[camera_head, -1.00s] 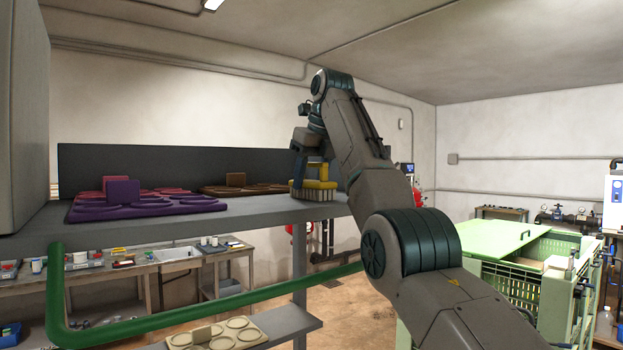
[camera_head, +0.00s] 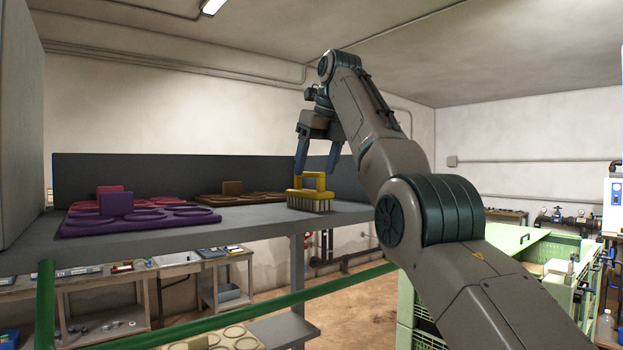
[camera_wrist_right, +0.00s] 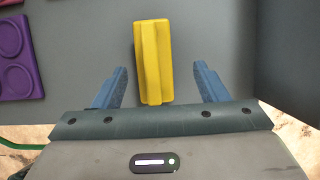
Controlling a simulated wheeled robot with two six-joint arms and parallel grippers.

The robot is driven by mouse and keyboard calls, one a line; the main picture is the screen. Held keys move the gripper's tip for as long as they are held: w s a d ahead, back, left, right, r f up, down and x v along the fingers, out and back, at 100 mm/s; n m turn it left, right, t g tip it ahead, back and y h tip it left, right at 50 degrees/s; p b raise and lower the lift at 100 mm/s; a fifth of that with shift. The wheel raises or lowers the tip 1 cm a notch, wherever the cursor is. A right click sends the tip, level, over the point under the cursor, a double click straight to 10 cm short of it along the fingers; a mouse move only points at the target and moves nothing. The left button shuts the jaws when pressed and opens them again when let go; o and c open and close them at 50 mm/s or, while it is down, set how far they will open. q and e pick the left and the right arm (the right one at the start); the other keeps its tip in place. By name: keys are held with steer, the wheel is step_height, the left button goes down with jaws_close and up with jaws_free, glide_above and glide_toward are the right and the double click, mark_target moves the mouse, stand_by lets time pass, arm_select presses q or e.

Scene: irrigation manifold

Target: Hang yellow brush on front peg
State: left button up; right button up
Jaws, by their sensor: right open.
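The yellow brush (camera_head: 310,195) stands bristles down on the grey shelf (camera_head: 250,219), near its right end, with its handle on top. My right gripper (camera_head: 317,172) is open above the brush, with its blue fingers apart and the handle just below them. In the right wrist view the brush (camera_wrist_right: 153,62) lies ahead of and between the open fingers (camera_wrist_right: 158,80), touching neither. No peg can be made out. My left gripper is not in view.
Purple (camera_head: 140,219) and brown (camera_head: 235,198) trays with round recesses lie on the shelf left of the brush. A dark panel (camera_head: 220,170) stands behind them. A green rail (camera_head: 270,303) runs in front, and a green crate (camera_head: 545,250) stands at right.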

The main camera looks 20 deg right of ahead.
steer(key=p+v, duration=0.1)
steer(key=v, duration=0.5)
steer(key=shift+s+a+f+p, duration=0.1)
steer(key=shift+s+p, duration=0.1)
steer(key=shift+p, duration=0.2)
steer(key=shift+s+r, duration=0.1)
steer(key=shift+r, duration=0.25)
